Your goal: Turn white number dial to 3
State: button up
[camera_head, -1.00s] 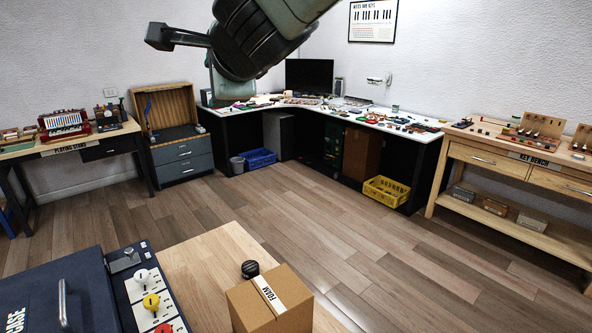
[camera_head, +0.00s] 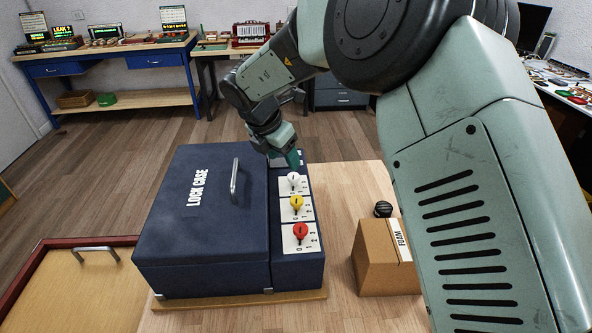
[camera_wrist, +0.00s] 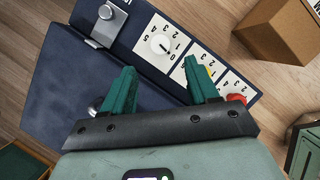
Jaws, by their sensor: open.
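The white number dial (camera_head: 294,179) is the farthest of three dials on the panel of the dark blue lock case. It also shows in the wrist view (camera_wrist: 160,43), on a white plate with printed numbers; I cannot tell which number it is set to. My gripper (camera_head: 292,160) is above the panel's far end, close to the white dial in the head view. In the wrist view my green fingers (camera_wrist: 158,67) are spread and empty, with the dial beyond and between their tips, apart from them.
The yellow dial (camera_head: 297,203) and red dial (camera_head: 300,231) sit in line nearer me. The lock case lid (camera_head: 190,215) is shut, with a metal handle (camera_head: 234,180). A foam box (camera_head: 385,262) and a black knob (camera_head: 383,209) stand to the right.

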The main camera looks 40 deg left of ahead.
aim_at(293, 176)
jog(key=x, duration=0.8)
jog(key=shift+w, duration=0.1)
jog(key=c, duration=1)
